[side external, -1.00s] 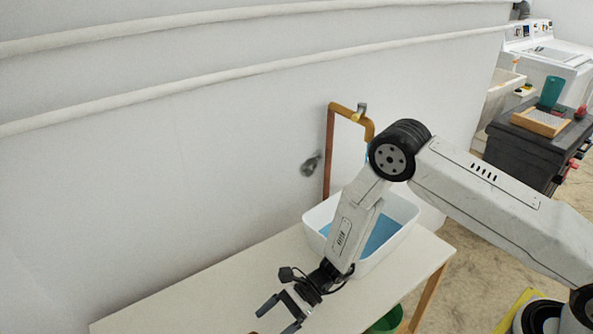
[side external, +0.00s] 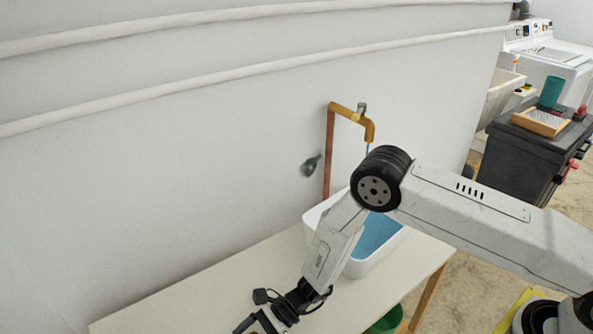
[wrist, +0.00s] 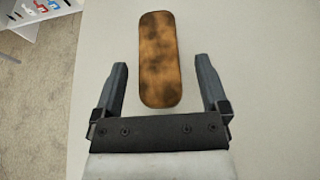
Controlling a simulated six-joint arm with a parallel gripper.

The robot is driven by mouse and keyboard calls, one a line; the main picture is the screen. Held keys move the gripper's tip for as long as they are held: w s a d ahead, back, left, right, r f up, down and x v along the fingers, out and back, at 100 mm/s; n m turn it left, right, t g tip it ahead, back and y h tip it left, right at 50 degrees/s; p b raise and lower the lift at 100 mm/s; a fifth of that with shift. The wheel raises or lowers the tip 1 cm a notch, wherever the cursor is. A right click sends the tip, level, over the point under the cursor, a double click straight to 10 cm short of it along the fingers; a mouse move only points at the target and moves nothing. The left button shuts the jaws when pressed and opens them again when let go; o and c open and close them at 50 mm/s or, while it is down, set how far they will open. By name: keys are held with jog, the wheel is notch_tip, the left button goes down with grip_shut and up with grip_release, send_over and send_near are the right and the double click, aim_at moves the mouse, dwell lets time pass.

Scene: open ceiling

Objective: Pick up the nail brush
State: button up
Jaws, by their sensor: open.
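The nail brush (wrist: 160,58) shows in the wrist view as a long brown wooden block with rounded ends and dark blotches, lying on the white table (wrist: 240,40). My gripper (wrist: 161,78) is open and empty in the wrist view. Its two fingers stand apart, one on each side of the brush's near end, with gaps on both sides. How far above the table the fingers are, I cannot tell. In the side view my gripper (side external: 258,328) is at the bottom edge, partly cut off, and the brush is out of sight.
A white basin (side external: 362,268) with blue inside stands on the table (side external: 190,305) behind my arm, under a copper pipe tap (side external: 329,150). The wall runs along the table's back. A green bucket (side external: 385,320) is below the table. The table beside the brush is clear.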

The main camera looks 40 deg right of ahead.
jog(key=shift+a+f, duration=0.3)
jog(key=shift+a, duration=0.3)
grip_shut()
jog(key=shift+r, duration=0.2)
jog(key=shift+r, duration=0.85)
jog(key=s+d+r, duration=0.7)
jog(key=s+r, duration=0.4)
jog(key=shift+s+d, duration=0.35)
